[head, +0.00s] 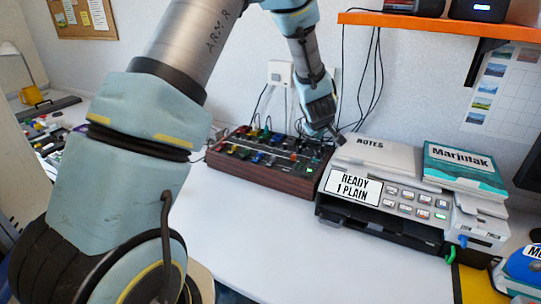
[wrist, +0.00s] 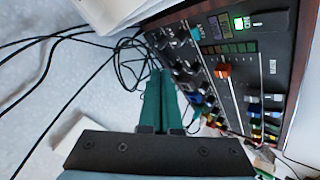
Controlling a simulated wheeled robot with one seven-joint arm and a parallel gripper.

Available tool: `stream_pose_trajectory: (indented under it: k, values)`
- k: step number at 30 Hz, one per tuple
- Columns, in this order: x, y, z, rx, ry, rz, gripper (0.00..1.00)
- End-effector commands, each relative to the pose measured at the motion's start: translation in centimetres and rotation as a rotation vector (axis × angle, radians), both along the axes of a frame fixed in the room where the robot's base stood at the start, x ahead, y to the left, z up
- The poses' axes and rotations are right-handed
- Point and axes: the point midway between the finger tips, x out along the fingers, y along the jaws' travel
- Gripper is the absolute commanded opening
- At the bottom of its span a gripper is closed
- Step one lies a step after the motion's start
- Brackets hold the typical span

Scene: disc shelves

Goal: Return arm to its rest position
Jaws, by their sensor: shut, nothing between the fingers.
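My gripper (head: 336,130) shows in the head view above the right end of the mixer panel, beside the printer's back left corner. Its two green fingers (wrist: 160,74) lie together in the wrist view with nothing between them. My arm fills the left and upper middle of the head view. The wooden-sided mixer panel (head: 225,164) lies on the white table below my gripper. It also shows in the wrist view (wrist: 262,80), with knobs, an orange slider cap and a lit green display. I cannot tell the exact gap between the fingertips and the panel.
A printer (head: 400,228) reading "READY 1 PLAIN" stands right of the panel, with a NOTES pad (head: 385,152) and a Marjutak book (head: 462,170) on top. An orange shelf (head: 440,25) overhangs the right. Cables hang by the wall socket (head: 280,72). The front tabletop (head: 270,230) is clear.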

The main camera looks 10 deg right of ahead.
Motion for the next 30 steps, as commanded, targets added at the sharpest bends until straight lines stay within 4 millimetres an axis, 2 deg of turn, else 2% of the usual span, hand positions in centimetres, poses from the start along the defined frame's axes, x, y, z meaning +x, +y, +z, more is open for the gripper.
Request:
stream_pose_trajectory:
  k: [5,8,11,14,15,17,18,21,25,27,30]
  values:
    - [0.0,0.1,-0.1,0.001,0.001,-0.001,0.0]
    - [0.2,1.7,0.6,0.018,0.008,-0.015,0.0]
    - [0.3,5.9,1.8,0.07,0.035,-0.056,0.0]
    - [-0.9,12.4,3.2,0.154,0.089,-0.118,0.0]
    - [-1.8,15.2,3.6,0.191,0.116,-0.144,0.0]
    - [-3.4,19.3,4.1,0.248,0.161,-0.179,0.0]
    - [-4.7,21.9,4.3,0.282,0.192,-0.2,0.0]
    - [-8.5,27.9,4.8,0.364,0.274,-0.246,0.0]
    - [-13.4,33.8,5.1,0.447,0.376,-0.29,0.0]
    - [-15.5,36.0,5.2,0.478,0.419,-0.309,0.0]
    - [-17.6,37.9,5.3,0.504,0.463,-0.323,0.0]
